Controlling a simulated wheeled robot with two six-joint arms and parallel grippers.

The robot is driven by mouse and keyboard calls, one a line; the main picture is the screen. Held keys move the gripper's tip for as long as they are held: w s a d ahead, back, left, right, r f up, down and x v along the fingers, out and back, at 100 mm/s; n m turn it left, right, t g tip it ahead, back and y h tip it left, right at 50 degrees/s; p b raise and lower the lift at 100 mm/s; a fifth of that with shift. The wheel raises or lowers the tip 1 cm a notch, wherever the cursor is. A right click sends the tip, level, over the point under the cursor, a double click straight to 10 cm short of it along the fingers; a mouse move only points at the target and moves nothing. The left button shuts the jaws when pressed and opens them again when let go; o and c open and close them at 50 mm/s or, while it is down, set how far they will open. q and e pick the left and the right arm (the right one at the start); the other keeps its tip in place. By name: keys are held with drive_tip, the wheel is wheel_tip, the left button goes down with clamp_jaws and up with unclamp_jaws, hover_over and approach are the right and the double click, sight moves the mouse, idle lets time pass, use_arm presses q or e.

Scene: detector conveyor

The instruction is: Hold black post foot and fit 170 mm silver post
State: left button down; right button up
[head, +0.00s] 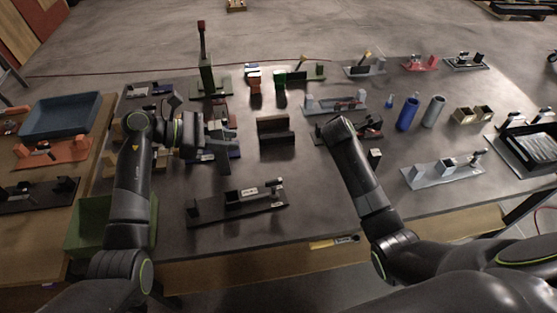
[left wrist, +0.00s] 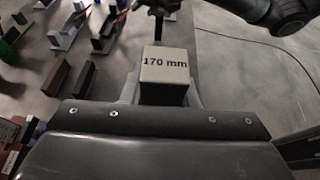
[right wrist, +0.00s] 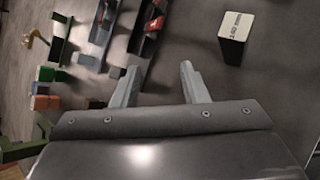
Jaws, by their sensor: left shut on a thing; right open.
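The post is hard to make out in the head view. My right gripper (right wrist: 157,85) is open, with nothing between its fingers. A small black block with a pale labelled top (right wrist: 235,27) stands upright on the table, apart from those fingers; it seems to be the one in the head view (head: 375,158). Its label is too small to read, so I cannot tell whether it is the post foot.
Dark stands (head: 275,139) occupy the table's middle. A black fixture (head: 237,204) lies at the front and a grey one (head: 443,172) at the right. A blue cylinder (head: 408,114) stands at the right. A green bin (head: 90,222) is at the front left. Bare tabletop (head: 320,195) lies between the arms.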

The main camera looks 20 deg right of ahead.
drive_tip(key=w+a+f+m+g+y, duration=0.15)
drive_tip(key=a+y, duration=0.25)
drive_tip(key=a, duration=0.6)
drive_tip(key=g+y, duration=0.3)
drive_tip(key=g, duration=0.2)
approach(279, 184)
drive_tip(key=shift+w+m, duration=0.25)
drive_tip(key=shift+w, duration=0.15)
drive_tip(key=shift+a+f, duration=0.15)
drive_tip(key=shift+f, duration=0.05)
wheel_tip(279, 184, down, 11)
drive_tip(key=shift+f, duration=0.2)
clamp_jaws()
